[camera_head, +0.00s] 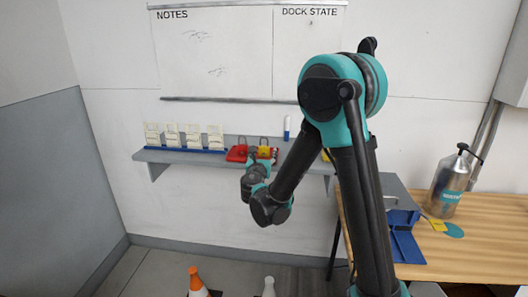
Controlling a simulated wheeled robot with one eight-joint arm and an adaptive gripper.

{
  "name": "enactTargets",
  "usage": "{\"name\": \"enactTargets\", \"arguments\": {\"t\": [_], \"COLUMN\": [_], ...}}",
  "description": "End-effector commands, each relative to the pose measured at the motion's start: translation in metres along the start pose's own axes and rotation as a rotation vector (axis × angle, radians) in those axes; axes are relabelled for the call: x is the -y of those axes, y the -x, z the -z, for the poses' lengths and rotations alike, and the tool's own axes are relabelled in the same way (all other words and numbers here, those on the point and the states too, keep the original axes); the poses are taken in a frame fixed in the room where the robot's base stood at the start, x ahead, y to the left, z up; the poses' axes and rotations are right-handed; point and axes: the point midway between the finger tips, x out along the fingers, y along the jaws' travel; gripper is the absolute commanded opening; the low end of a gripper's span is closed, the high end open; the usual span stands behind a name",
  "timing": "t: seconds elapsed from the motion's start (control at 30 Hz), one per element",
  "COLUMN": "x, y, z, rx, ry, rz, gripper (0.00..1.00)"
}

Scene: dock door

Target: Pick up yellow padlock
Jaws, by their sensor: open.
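A yellow padlock (264,152) with a dark shackle stands on the grey wall shelf (190,157). A red padlock (237,153) stands just left of it. My gripper (262,165) is small in view, in front of the shelf and just below the yellow padlock. It is open, and its fingers are mostly hidden by my wrist. Whether it touches the padlock cannot be told.
A row of cream cards in a blue holder (185,149) fills the shelf's left part. A white marker (287,128) stands right of the padlocks. A wooden table (480,245) at right bears a metal canister (447,187) and a blue bracket (404,238).

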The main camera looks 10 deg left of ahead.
Motion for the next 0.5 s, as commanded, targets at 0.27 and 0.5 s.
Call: {"name": "enactTargets", "arguments": {"t": [0.27, 0.5], "x": [-0.002, -0.003], "y": [-0.021, -0.052], "z": [-0.001, -0.002], "rx": [0.0, 0.0], "ry": [0.0, -0.001], "rz": [0.002, 0.001], "gripper": [0.64, 0.64]}}
